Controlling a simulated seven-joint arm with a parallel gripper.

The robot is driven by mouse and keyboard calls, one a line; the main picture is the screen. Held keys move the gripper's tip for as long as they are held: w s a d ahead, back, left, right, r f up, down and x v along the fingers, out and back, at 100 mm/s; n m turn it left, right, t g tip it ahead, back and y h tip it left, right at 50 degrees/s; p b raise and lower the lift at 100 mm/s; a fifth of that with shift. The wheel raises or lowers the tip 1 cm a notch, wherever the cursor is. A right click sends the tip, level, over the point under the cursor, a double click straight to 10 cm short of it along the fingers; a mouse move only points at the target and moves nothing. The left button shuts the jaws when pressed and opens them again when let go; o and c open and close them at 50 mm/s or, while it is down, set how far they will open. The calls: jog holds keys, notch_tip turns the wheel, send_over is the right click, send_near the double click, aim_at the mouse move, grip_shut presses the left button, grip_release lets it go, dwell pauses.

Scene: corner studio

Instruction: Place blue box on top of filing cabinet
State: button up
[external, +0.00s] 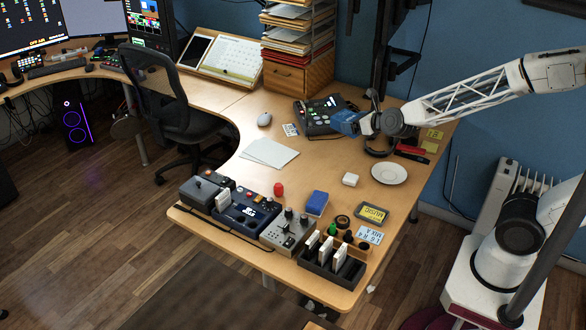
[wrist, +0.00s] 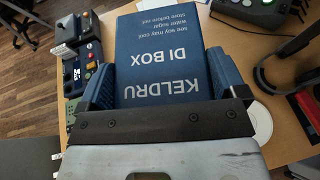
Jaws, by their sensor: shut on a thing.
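A dark blue box (wrist: 160,50) with white print reading "KELDRU DI BOX" is between the blue fingers of my gripper (wrist: 160,82) in the wrist view. My gripper is shut on it. In the external view my gripper (external: 348,123) is above the right-hand part of the desk, near the black phone-like device; the box there is hard to tell from the blue fingers. A wooden drawer cabinet (external: 283,79), likely the filing cabinet, stands at the back of the desk, left of my gripper. A rack of papers (external: 293,35) covers much of its top.
A black device with a screen (external: 322,113), headphones (external: 379,146), a white plate (external: 389,173) and another blue block (external: 317,203) are on the desk (external: 235,180). Several audio boxes line its front edge. A dark upright post stands behind my gripper, against the wall.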

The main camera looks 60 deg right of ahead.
notch_tip(320, 180, up, 15)
jog(key=w+a+r+n+y, duration=0.15)
jog(key=w+a, duration=0.25)
jog(key=a, duration=0.6)
jog(key=w+a+r+n+y, duration=0.15)
jog(key=w+a, duration=0.25)
jog(key=a, duration=0.6)
jog(key=n+g+y, duration=0.4)
jog(key=n+y, duration=0.4)
jog(key=y, duration=0.1)
send_over(213, 310)
notch_tip(213, 310, down, 3)
jog(key=shift+f, duration=2.2)
jog(key=shift+f, duration=0.1)
jog(key=shift+f, duration=2.1)
